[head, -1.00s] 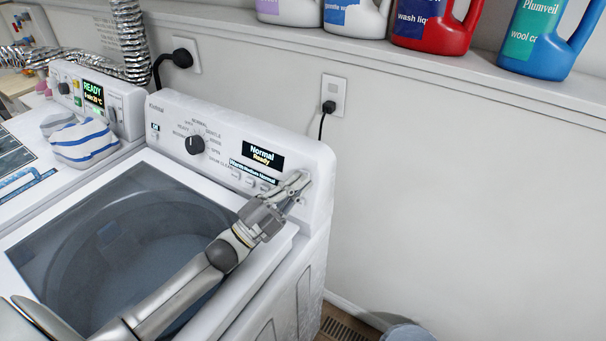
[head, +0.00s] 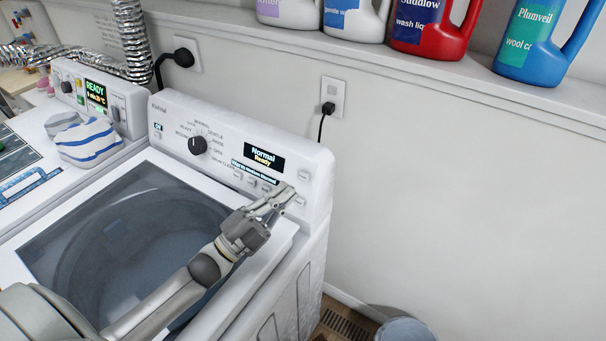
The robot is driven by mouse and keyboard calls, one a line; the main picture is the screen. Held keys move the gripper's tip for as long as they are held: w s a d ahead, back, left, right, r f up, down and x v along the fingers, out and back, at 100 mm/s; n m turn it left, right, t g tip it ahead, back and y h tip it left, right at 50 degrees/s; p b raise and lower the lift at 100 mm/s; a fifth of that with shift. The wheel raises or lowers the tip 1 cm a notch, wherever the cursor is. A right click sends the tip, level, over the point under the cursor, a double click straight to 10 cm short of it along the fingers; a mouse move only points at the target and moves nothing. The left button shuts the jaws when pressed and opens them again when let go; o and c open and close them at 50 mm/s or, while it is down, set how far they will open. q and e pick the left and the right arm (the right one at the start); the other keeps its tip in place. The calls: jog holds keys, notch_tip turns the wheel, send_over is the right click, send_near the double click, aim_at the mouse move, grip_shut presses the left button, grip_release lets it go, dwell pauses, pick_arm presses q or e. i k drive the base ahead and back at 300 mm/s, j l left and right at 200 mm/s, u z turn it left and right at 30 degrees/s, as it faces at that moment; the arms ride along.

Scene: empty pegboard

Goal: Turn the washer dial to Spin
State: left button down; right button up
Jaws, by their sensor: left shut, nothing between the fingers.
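The washer (head: 315,262) is a white top-loader with a dark glass lid. Its black dial (head: 197,145) sits on the left half of the raised control panel (head: 170,108), ringed by printed settings. My right gripper is not in view.
A second machine (head: 125,100) stands to the left, with a striped cloth (head: 88,140) on it. Detergent bottles (head: 430,25) line the shelf above. A black plug and cord (head: 328,110) hang on the wall. A grey bin (head: 405,331) stands on the floor.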

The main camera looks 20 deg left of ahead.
aim_at(197, 145)
jog(key=u, duration=1.5)
